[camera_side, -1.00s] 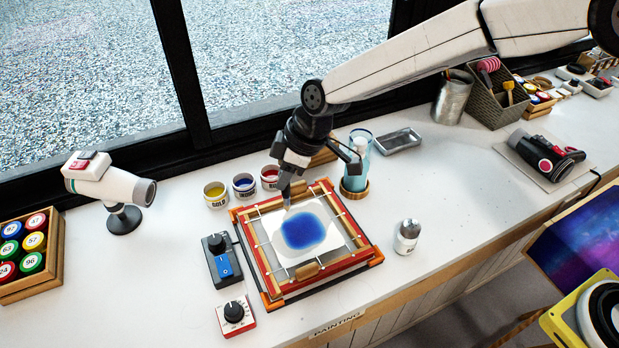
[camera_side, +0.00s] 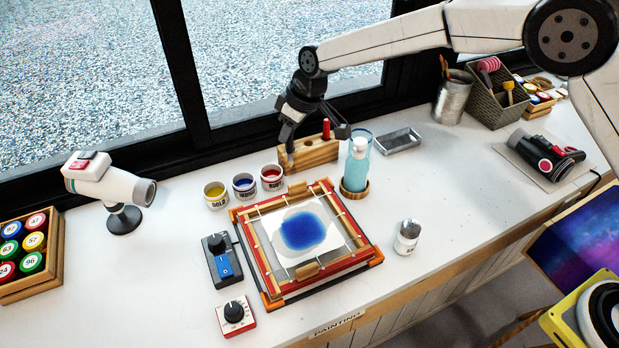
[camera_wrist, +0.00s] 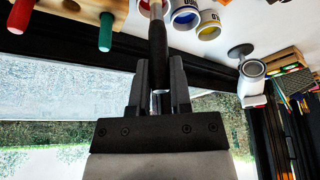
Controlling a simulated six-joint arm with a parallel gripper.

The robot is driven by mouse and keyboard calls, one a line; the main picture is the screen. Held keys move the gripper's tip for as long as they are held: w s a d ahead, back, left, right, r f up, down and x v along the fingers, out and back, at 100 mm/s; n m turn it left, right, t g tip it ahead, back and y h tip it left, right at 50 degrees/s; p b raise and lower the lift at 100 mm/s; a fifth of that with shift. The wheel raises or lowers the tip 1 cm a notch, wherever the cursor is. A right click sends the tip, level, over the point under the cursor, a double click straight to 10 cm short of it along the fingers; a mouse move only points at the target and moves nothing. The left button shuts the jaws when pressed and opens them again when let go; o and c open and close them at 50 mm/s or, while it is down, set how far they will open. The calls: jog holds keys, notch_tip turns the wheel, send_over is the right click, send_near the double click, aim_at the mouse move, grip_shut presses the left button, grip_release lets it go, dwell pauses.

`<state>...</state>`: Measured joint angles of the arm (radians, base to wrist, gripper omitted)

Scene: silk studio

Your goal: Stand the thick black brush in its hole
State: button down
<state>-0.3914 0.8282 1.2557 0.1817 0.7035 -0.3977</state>
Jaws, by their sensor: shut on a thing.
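My gripper (camera_side: 312,128) is shut on the thick black brush (camera_wrist: 158,45). In the wrist view its dark handle sits between my fingers (camera_wrist: 160,85), and a metallic band shows towards the top edge. In the side view the brush (camera_side: 290,146) hangs down, near the left end of the wooden brush block (camera_side: 318,155); I cannot tell whether its tip touches the block. The block also shows in the wrist view (camera_wrist: 88,8), beside the brush, with a red handle (camera_wrist: 20,14) and a green handle (camera_wrist: 106,32) standing in it. A dark hole (camera_wrist: 70,5) lies between them.
Gold, blue and red paint jars (camera_side: 271,178) stand left of the block. A blue bottle (camera_side: 356,165) stands close on its right. The stretched silk frame (camera_side: 345,268) with a blue patch lies in front. The window (camera_side: 290,60) is behind.

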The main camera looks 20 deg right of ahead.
jog(key=w+d+m+t+h, duration=0.1)
jog(key=w+d+m, duration=0.3)
jog(key=w+d, duration=0.4)
jog(key=shift+w+d+r+m+h, duration=0.25)
jog(key=shift+w+r+m+h, duration=0.05)
jog(key=shift+w+r+m, duration=0.1)
jog(key=shift+f, duration=0.2)
jog(key=shift+f, duration=2)
jog(key=shift+s+f, duration=0.1)
jog(key=shift+f, duration=2.15)
dwell(1.0)
jog(key=shift+c, duration=2.3)
grip_release()
jog(key=shift+r, duration=0.15)
jog(key=v, duration=0.7)
jog(key=shift+r, duration=0.2)
